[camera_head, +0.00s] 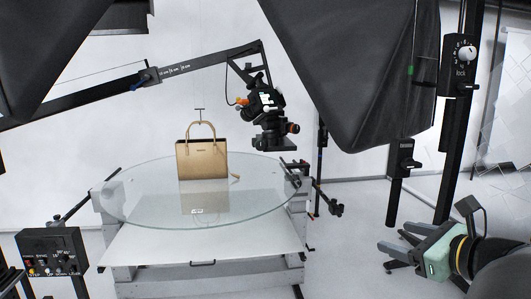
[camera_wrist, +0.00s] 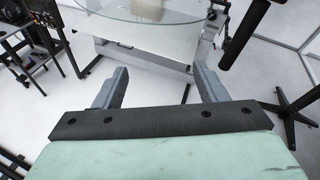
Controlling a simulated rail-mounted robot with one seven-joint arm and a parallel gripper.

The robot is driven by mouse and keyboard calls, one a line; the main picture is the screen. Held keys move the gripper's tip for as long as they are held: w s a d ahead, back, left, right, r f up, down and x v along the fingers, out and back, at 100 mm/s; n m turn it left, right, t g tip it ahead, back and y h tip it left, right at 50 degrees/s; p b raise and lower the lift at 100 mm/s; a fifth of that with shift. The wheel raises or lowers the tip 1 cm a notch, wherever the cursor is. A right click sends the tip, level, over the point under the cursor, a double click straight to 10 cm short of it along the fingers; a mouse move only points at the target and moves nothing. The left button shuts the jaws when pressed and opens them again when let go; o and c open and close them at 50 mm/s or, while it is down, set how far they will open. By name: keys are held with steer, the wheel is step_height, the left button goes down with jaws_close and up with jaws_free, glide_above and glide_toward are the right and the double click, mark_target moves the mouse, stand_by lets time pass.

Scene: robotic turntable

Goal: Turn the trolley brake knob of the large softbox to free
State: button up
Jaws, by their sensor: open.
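The large softbox (camera_head: 350,75) hangs dark at the upper right of the head view. A black box with a round white knob (camera_head: 467,53), a small scale and the word "lock" is on the black pole right of it. A smaller black box (camera_head: 403,152) with a dark knob or lever stands lower, on a post; its label is unreadable. I cannot tell which is the trolley brake knob or how it is set. My gripper (camera_head: 397,236) is open and empty, below and apart from both boxes. Its spread fingers show in the wrist view (camera_wrist: 160,72).
The round glass turntable (camera_head: 125,207) carries a tan handbag (camera_head: 202,160). A camera (camera_head: 265,105) hangs over it from a boom (camera_head: 190,67). A control box (camera_head: 52,250) stands at lower left. A black-legged stand base (camera_wrist: 288,112) is on the floor right of my gripper.

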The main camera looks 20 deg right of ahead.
steer(key=s+d+r+m+t+h+p, duration=0.2)
steer(key=s+d+r+m+h, duration=0.3)
steer(key=s+d+r, duration=0.4)
steer(key=p, duration=0.4)
glide_toward(415, 165)
steer(key=shift+m+t, duration=0.3)
steer(key=shift+m, duration=0.1)
steer(key=x, duration=0.9)
steer(key=shift+w+d+f, duration=0.15)
steer(key=shift+w+f, duration=0.05)
steer(key=shift+f, duration=0.05)
steer(key=shift+c, duration=0.3)
steer(key=c, duration=0.9)
